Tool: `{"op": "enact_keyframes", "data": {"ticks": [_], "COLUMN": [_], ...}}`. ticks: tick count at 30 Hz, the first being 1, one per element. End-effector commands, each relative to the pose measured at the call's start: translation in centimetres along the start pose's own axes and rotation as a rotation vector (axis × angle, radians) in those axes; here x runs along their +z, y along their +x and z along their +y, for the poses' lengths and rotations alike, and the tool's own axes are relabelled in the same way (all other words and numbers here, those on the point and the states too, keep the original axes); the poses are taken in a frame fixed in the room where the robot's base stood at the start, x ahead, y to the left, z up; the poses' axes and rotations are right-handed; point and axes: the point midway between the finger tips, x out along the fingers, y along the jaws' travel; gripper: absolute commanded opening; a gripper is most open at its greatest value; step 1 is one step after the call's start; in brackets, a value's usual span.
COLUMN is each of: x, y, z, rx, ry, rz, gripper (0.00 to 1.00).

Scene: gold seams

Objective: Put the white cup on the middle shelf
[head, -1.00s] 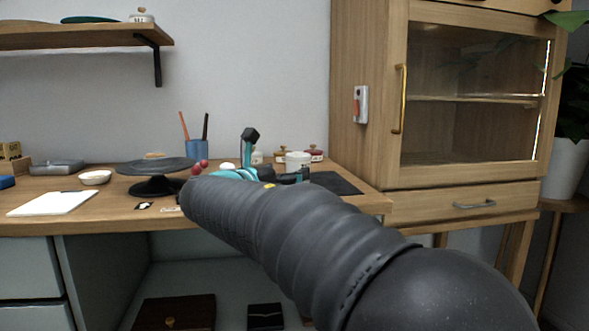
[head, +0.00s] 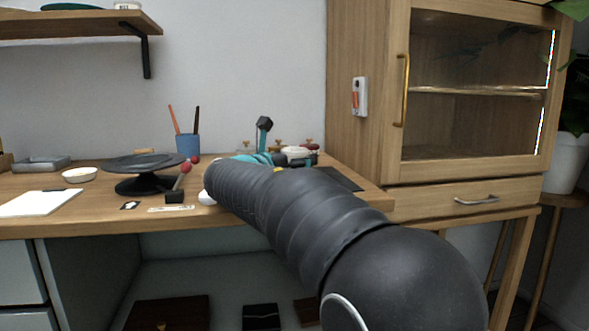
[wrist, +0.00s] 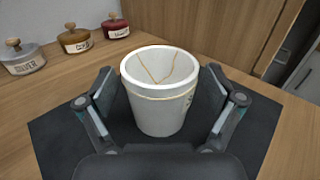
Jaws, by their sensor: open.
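The white cup (wrist: 158,112) has thin gold seams and stands upright on a dark mat (wrist: 60,145) in the wrist view. My open gripper (wrist: 160,100) has one finger on each side of the cup; I cannot tell whether either touches it. In the head view the cup's pale rim (head: 296,151) shows just beyond my arm, and most of it is hidden. The glass-fronted cabinet (head: 480,30) at the right has a middle shelf (head: 475,91) behind its door, which looks closed, with a gold handle (head: 402,90).
Small labelled jars, silver (wrist: 22,57), gold (wrist: 76,38) and red (wrist: 115,27), stand behind the cup near the wall. A dark turntable (head: 148,162), a blue pen cup (head: 187,145) and a white bowl (head: 80,174) are on the desk. A wall shelf (head: 90,24) hangs upper left.

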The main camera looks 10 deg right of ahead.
Motion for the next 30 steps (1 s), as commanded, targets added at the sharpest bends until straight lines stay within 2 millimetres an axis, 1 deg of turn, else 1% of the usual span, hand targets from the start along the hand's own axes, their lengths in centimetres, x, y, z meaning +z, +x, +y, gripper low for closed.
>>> {"op": "enact_keyframes", "data": {"ticks": [1,3,9,11,12,14,15,17,18,19,20,26,30], "x": [0.01,0.06,0.07,0.06,0.06,0.06,0.06,0.05,0.05,0.10,0.10,0.16,0.77], "y": [0.64,0.99,1.00,0.99,0.99,0.98,0.98,0.98,0.98,0.97,0.97,0.97,0.97], "z": [-0.08,-0.06,-0.03,-0.03,-0.03,-0.03,-0.03,-0.03,-0.04,-0.05,-0.05,-0.05,-0.07], "rx": [-0.002,0.000,0.001,0.001,0.001,0.001,0.001,0.001,0.001,0.001,0.001,0.001,0.001], "ry": [0.000,0.001,0.001,0.001,0.001,0.001,0.001,0.001,0.001,0.001,0.001,0.001,0.002], "rz": [0.000,-0.001,-0.001,-0.001,-0.001,-0.001,-0.001,-0.001,-0.001,-0.001,-0.001,-0.001,-0.002], "gripper": [0.92,0.92,0.92,0.77,0.67,0.52,0.42,0.27,0.20,0.20,0.14,0.14,0.14]}}
